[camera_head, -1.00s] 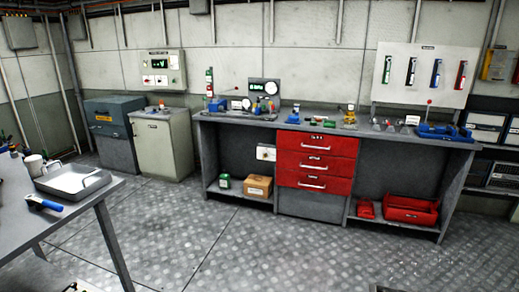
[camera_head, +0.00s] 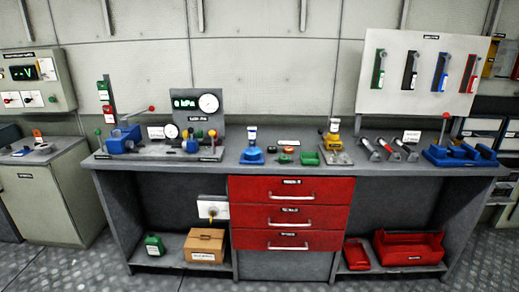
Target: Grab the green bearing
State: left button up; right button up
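Small parts sit together in the middle of the grey workbench top. Among them are a green piece (camera_head: 309,158), a red ring-like piece (camera_head: 285,157) and a small green-and-black piece (camera_head: 288,149). They are too small to tell which one is the green bearing. A blue piece with a white-labelled top (camera_head: 252,150) stands to their left. A yellow fixture (camera_head: 333,140) stands to their right. Neither of my grippers is in view.
The workbench (camera_head: 205,165) spans the view, with red drawers (camera_head: 292,213) below its middle. A gauge panel (camera_head: 198,115) stands at left, a blue vise-like fixture (camera_head: 460,155) at right. A cardboard box (camera_head: 204,246) and red bins (camera_head: 409,249) lie on lower shelves. Floor in front looks clear.

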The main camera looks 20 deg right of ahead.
aim_at(283, 158)
jog(key=i+z, duration=0.15)
jog(key=i, duration=0.55)
jog(key=i+j+z, duration=0.15)
jog(key=i, duration=0.55)
jog(key=j, duration=0.1)
